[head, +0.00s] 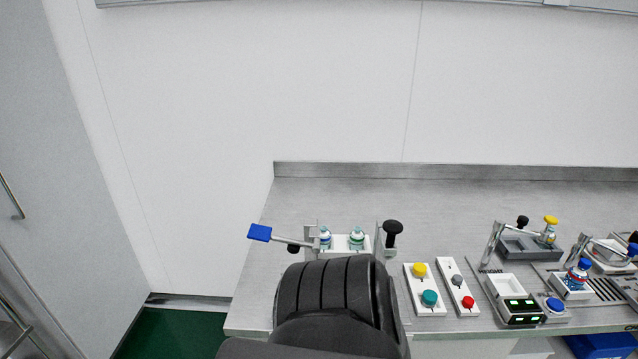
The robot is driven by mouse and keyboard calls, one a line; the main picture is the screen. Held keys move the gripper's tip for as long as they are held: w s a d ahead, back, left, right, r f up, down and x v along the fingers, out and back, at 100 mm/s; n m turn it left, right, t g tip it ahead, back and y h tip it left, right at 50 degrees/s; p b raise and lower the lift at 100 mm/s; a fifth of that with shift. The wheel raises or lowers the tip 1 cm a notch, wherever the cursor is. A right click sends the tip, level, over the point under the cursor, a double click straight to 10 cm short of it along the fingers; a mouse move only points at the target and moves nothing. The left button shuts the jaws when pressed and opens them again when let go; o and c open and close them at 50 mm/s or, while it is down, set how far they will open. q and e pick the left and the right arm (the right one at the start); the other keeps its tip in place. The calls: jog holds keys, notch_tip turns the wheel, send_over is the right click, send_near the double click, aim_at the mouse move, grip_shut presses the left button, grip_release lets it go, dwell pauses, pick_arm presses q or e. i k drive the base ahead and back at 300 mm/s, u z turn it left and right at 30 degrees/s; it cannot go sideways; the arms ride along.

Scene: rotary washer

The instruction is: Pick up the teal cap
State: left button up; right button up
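The teal cap (429,298) sits on a white plate (424,310) near the front of the metal bench, below a yellow cap (420,270) on the same plate. Neither of my grippers shows in the head view, so whether they are open or shut is hidden.
A second white plate beside it holds a grey piece (457,281) and a red cap (468,302). A fixture with two small bottles (357,239) stands to the left, partly hidden by a dark part of my body. Other fixtures crowd the right; the bench's back strip (440,190) is clear.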

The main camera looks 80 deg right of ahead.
aim_at(429, 299)
jog(key=i, duration=1.35)
jog(key=z, duration=3.8)
